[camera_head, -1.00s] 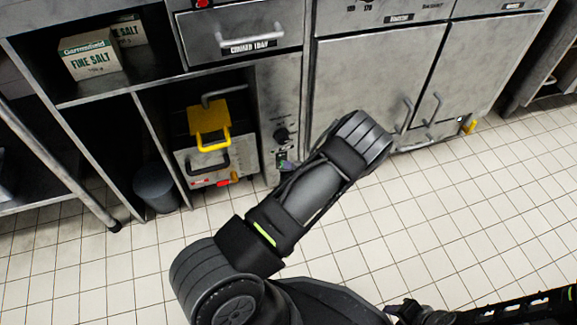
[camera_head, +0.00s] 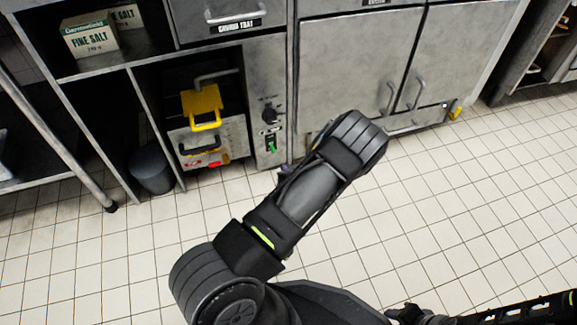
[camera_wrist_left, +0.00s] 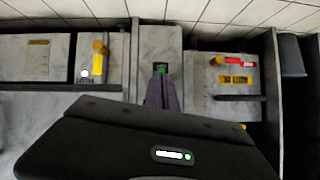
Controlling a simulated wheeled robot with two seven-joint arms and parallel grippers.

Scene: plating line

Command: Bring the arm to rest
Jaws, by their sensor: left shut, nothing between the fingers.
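My left arm comes in from the bottom of the head view and bends at the wrist. Its gripper (camera_head: 285,171) is small and partly hidden behind the wrist, over the floor at the foot of the steel cabinet. In the left wrist view the gripper fingers (camera_wrist_left: 161,92) are together, with nothing between them. They appear in front of a panel with a green-lit switch (camera_wrist_left: 160,68), which also shows in the head view (camera_head: 271,145). I cannot tell the distance.
A steel cabinet (camera_head: 350,75) runs across the back. A yellow-handled unit (camera_head: 205,105) sits in its bay, and a dark bin (camera_head: 151,168) stands left of it. Salt boxes (camera_head: 90,36) are on the shelf above. The tiled floor (camera_head: 460,220) is clear at the right.

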